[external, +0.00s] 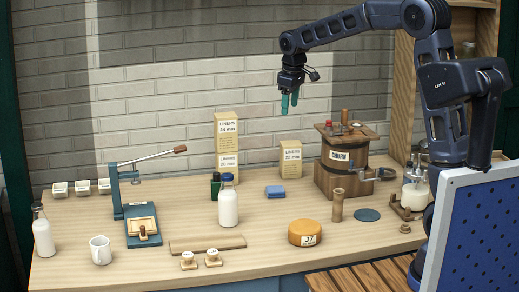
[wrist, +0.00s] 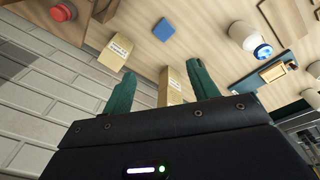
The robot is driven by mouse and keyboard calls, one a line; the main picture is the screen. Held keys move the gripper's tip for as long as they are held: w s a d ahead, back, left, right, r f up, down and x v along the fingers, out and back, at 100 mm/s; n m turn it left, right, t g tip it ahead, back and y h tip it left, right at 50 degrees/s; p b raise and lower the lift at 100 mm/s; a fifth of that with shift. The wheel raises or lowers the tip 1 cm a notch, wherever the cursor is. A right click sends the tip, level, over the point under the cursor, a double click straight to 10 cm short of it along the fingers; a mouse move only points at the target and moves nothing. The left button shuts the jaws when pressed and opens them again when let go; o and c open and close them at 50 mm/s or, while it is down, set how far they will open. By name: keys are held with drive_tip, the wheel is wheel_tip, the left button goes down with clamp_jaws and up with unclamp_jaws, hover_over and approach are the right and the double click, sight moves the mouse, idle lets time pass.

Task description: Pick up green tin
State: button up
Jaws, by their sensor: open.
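The green tin (external: 215,185) is a small dark green container on the bench, left of and partly behind a milk bottle with a blue cap (external: 228,205). I cannot make out the tin clearly in the wrist view, where a finger may hide it. My gripper (external: 289,102) is high above the back of the bench, to the right of the tin and well apart from it. Its two teal fingers point down, open and empty. The wrist view shows the spread fingers (wrist: 161,72) with liner boxes beyond them.
Tall liner boxes (external: 228,135) stand just behind the tin, and a shorter box (external: 291,160) stands to the right. A blue block (external: 275,191) lies between. The churn (external: 341,165) is further right. The blue press (external: 118,195) stands to the left.

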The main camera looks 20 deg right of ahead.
drive_tip(key=w+a+f+n+g, duration=0.1)
drive_tip(key=w+a+f, duration=0.2)
drive_tip(key=a+f, duration=0.25)
drive_tip(key=w+a+f+n, duration=0.2)
drive_tip(key=w+a+f, duration=0.15)
drive_tip(key=a, duration=0.35)
drive_tip(key=n, duration=0.2)
approach(216, 180)
drive_tip(key=shift+w+d+f+g, duration=0.1)
drive_tip(key=shift+w+f+g, duration=0.05)
drive_tip(key=shift+w, duration=0.35)
drive_tip(key=shift+w+d+f+g, duration=0.15)
drive_tip(key=shift+w+f, duration=0.05)
drive_tip(key=shift+w, duration=0.25)
drive_tip(key=shift+a+f, duration=0.1)
drive_tip(key=shift+f, duration=0.15)
wheel_tip(216, 180, down, 10)
drive_tip(key=shift+s+a+f, duration=0.1)
drive_tip(key=shift+a+f, duration=0.05)
drive_tip(key=shift+f, duration=0.1)
drive_tip(key=c, duration=1.2)
